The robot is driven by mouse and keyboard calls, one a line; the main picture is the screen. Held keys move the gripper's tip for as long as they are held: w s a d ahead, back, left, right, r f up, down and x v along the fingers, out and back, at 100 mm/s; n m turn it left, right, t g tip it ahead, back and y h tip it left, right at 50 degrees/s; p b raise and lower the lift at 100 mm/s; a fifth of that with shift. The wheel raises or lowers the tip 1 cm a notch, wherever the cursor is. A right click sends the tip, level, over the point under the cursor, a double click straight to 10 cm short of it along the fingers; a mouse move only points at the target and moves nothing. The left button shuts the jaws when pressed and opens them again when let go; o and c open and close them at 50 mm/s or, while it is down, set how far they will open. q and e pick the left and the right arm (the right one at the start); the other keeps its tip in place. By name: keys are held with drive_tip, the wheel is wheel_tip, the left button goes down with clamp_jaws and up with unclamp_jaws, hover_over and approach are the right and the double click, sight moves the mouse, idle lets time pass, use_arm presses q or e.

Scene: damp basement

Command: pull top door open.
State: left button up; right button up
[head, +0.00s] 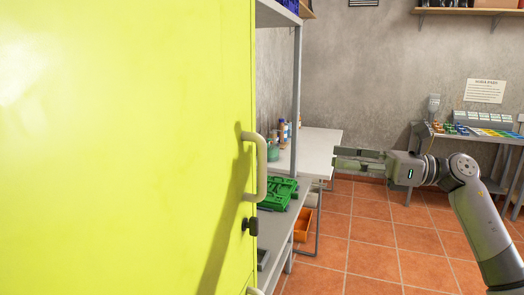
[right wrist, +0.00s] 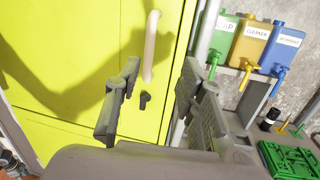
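The top door (head: 120,140) is a large yellow-green panel filling the left of the head view. Its pale, upright bar handle (head: 262,168) is near the door's right edge, with a dark knob or lock (head: 251,226) below it. The door looks shut. My right gripper (head: 336,162) is to the right of the handle, apart from it, pointing left. In the right wrist view its two fingers (right wrist: 160,72) are spread and empty, with the handle (right wrist: 151,47) beyond and between them. My left gripper is not in view.
Beside the cabinet is a grey shelf unit with a green case (head: 279,193) and an orange bin (head: 303,225). Labelled bottles (right wrist: 252,42) show in the wrist view. A bench (head: 470,135) stands at the far right. Tiled floor (head: 385,240) between is clear.

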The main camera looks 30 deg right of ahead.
drive_tip(key=shift+n+g, duration=0.3)
drive_tip(key=shift+n, duration=0.4)
drive_tip(key=p+x, duration=0.3)
drive_tip(key=x, duration=0.2)
drive_tip(key=p+x, duration=0.3)
drive_tip(key=x, duration=0.3)
drive_tip(key=s+r+p+x, duration=0.1)
drive_tip(key=p+x, duration=0.2)
drive_tip(key=x, duration=0.3)
drive_tip(key=shift+w+a, duration=0.15)
drive_tip(key=shift+a, duration=0.35)
drive_tip(key=shift+f, duration=0.1)
drive_tip(key=shift+c, duration=0.2)
clamp_jaws()
